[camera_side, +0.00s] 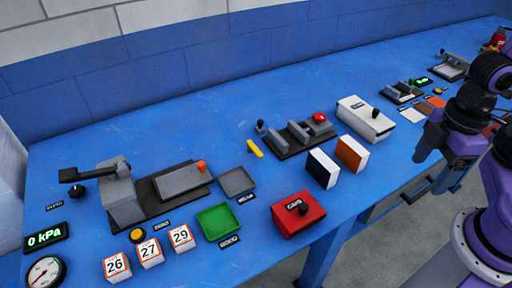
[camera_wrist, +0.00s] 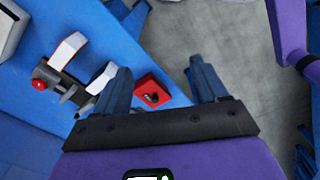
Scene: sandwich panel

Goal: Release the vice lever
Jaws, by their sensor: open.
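What looks like the vice (camera_side: 290,140) is a dark base with grey upright blocks at the middle of the blue bench. A red-knobbed lever (camera_side: 320,117) stands at its right end and a black knob (camera_side: 260,126) at its left end. The red knob also shows at the left of the wrist view (camera_wrist: 40,84). My gripper (camera_side: 424,142) is at the right of the side view, apart from the vice. In the wrist view my gripper (camera_wrist: 158,66) has its fingers spread with nothing between them. Part of the vice is hidden there by the blocks.
White-sided blocks, one navy (camera_side: 322,168) and one orange (camera_side: 352,153), stand before the vice. A red box (camera_side: 299,214), a white box (camera_side: 366,118) and a yellow piece (camera_side: 255,148) lie around it. A larger lever fixture (camera_side: 120,197) and green tray (camera_side: 220,220) are left.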

